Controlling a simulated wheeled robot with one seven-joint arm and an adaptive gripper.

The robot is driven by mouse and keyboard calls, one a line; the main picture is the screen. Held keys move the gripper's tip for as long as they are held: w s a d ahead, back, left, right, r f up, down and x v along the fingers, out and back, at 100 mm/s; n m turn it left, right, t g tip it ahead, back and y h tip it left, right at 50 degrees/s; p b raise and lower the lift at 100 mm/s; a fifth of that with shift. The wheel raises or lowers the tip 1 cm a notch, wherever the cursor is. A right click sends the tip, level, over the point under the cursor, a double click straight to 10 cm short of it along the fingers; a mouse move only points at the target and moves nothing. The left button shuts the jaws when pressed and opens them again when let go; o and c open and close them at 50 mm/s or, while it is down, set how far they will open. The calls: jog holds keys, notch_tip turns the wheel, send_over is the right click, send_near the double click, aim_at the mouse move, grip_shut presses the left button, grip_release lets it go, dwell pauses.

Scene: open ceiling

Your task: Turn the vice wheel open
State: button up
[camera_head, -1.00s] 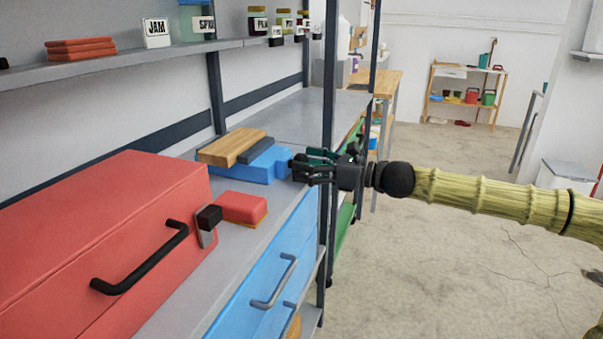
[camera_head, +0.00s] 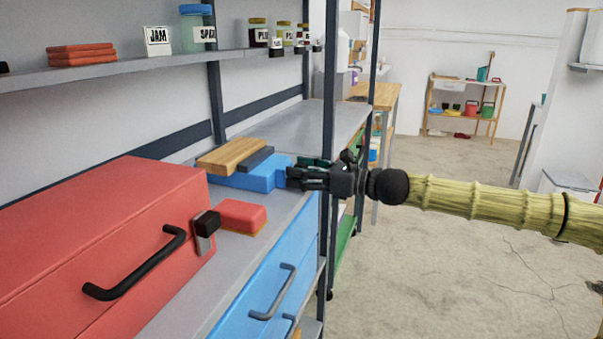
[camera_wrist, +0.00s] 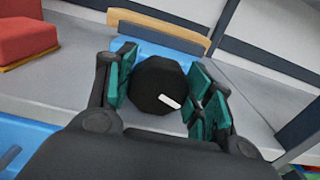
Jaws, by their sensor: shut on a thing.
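The vice has a blue body (camera_head: 262,178) with a wooden block and a dark grey jaw on top, and sits on the grey bench. In the wrist view its wheel (camera_wrist: 152,84) is a black, many-sided knob with a short white mark. My gripper (camera_head: 291,176) reaches the vice from the right in the head view. In the wrist view its teal-padded fingers (camera_wrist: 160,88) stand on either side of the wheel and are shut on it. In the head view the fingers mostly hide the wheel.
A red toolbox (camera_head: 110,225) with a black handle stands at the front left. A small red block (camera_head: 242,215) lies between it and the vice. A dark shelf post (camera_head: 329,130) rises close behind my gripper. Open floor (camera_head: 440,270) lies to the right.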

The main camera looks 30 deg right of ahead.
aim_at(302, 164)
jog(key=shift+n+b, duration=0.3)
jog(key=shift+n, duration=1.2)
jog(key=o, duration=1)
jog(key=shift+r, duration=4.95)
